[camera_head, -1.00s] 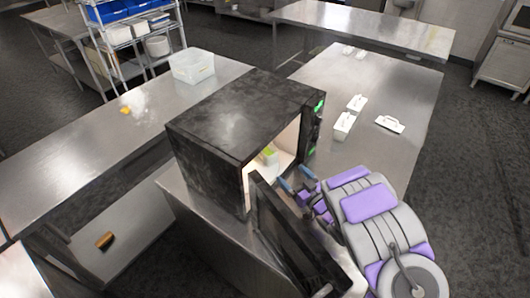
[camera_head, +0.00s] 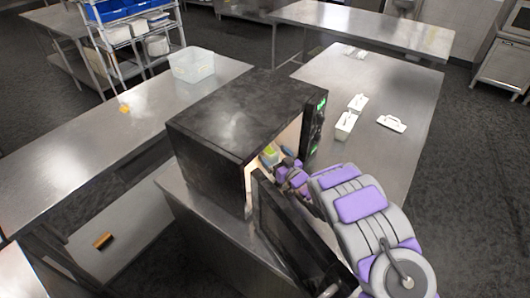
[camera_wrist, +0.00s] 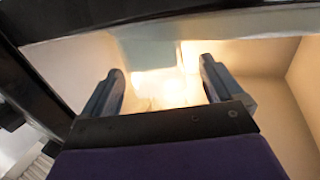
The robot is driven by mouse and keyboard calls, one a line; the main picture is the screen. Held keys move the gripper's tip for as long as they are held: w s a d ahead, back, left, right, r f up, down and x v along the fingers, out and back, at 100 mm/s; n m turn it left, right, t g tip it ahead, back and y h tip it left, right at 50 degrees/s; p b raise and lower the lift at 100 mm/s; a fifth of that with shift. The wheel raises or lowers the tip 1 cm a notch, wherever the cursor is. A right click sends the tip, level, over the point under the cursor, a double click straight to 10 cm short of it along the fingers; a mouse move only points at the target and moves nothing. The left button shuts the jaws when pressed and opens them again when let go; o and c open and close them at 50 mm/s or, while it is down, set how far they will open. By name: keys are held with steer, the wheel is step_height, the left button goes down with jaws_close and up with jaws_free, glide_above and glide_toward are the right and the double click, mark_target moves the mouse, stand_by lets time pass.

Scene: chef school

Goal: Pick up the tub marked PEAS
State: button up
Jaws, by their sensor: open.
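A small pale tub with green and yellow on it (camera_head: 268,155) sits inside the open black microwave (camera_head: 235,115), partly hidden by my gripper. No label on it can be read. My gripper (camera_head: 282,161) reaches in at the microwave's opening, close to this tub. In the wrist view my gripper (camera_wrist: 161,66) is open, its two dark fingers apart inside the lit cavity. A pale, blurred shape (camera_wrist: 148,47) shows ahead between the fingers; I cannot tell whether it is the tub.
The microwave door (camera_head: 290,240) hangs open beside my arm. White containers (camera_head: 345,125) and a white handled piece (camera_head: 391,123) lie on the right steel table (camera_head: 400,90). A clear bin (camera_head: 191,65) stands on the left table (camera_head: 70,150).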

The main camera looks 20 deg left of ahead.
mark_target(270, 152)
steer(key=shift+x, duration=1.7)
steer(key=shift+w+d, duration=0.1)
steer(key=shift+d, duration=0.05)
steer(key=shift+c, duration=0.2)
steer(key=c, duration=1.3)
steer(key=shift+r, duration=0.1)
